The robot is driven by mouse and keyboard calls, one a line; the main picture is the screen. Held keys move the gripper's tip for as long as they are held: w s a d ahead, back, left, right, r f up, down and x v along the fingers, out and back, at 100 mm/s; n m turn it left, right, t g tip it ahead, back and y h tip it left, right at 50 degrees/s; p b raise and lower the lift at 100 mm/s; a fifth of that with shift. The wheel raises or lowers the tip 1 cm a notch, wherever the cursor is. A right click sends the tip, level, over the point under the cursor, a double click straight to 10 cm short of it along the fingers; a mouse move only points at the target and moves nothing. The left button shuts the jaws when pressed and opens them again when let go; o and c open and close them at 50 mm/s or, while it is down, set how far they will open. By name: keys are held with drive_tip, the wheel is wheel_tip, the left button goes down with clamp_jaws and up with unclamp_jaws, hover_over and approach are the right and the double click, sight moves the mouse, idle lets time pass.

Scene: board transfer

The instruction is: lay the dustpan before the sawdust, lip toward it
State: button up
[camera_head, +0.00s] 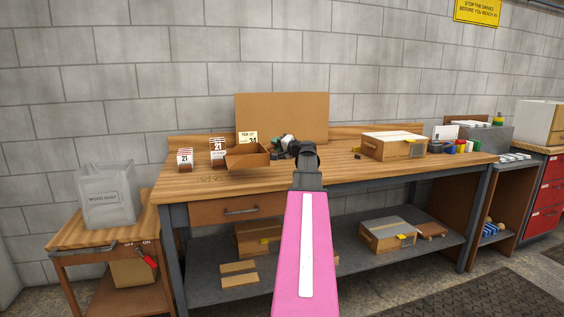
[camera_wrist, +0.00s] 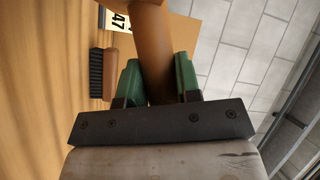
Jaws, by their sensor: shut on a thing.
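My gripper (camera_head: 306,160) is over the middle of the workbench, at the end of my pink arm. In the wrist view its green fingers (camera_wrist: 158,82) are shut on a brown round handle, which I take for that of the dustpan (camera_wrist: 153,50). In the head view a brown open pan (camera_head: 247,157) shows just left of the gripper, apparently the dustpan's body. Its lip direction and any gap to the bench are unclear. A faint scatter of specks, probably sawdust (camera_head: 209,179), lies on the bench near its front left. The fingertips are hidden in the head view.
A brush with black bristles (camera_wrist: 110,73) lies on the bench. Numbered cards (camera_head: 217,148) stand left of the pan. A wooden box (camera_head: 393,146) and small jars (camera_head: 470,119) are at right. A grey WOOD DUST bin (camera_head: 107,196) stands on a lower side table.

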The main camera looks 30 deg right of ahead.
drive_tip(key=shift+d+f, duration=0.9)
drive_tip(key=shift+f, duration=0.3)
drive_tip(key=shift+d+f, duration=0.9)
drive_tip(key=shift+f, duration=0.25)
drive_tip(key=shift+d+f, duration=0.9)
drive_tip(key=shift+f, duration=0.45)
drive_tip(key=o, duration=1.1)
drive_tip(key=shift+c, duration=0.2)
drive_tip(key=shift+s, duration=0.15)
drive_tip(key=v, duration=1.1)
drive_tip(key=shift+s, duration=0.35)
drive_tip(key=shift+d, duration=0.1)
